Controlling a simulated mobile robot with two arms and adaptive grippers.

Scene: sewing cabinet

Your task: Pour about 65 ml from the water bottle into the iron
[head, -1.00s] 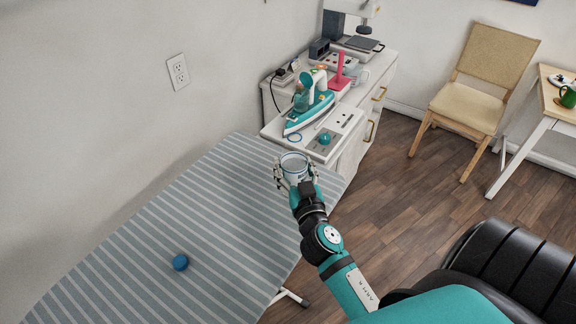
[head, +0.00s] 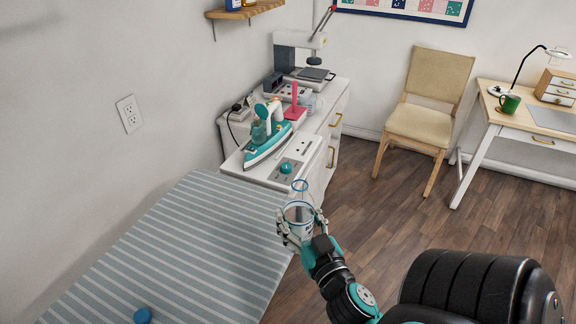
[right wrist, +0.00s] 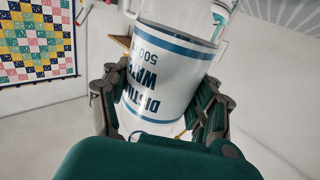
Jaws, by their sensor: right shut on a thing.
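The water bottle (head: 299,214) is clear with a blue-and-white label and an uncapped top. It appears upright in my right gripper (head: 302,228), held beyond the right edge of the ironing board. In the right wrist view the bottle (right wrist: 160,72) sits between both fingers, its label partly readable as distilled water, 500. The teal and white iron (head: 267,140) stands on the white cabinet, up and left of the bottle and apart from it. Its fill opening cannot be made out. My left gripper is not in view.
The striped ironing board (head: 175,245) carries a blue cap (head: 142,315). A chair (head: 425,110) and a desk (head: 505,130) stand right.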

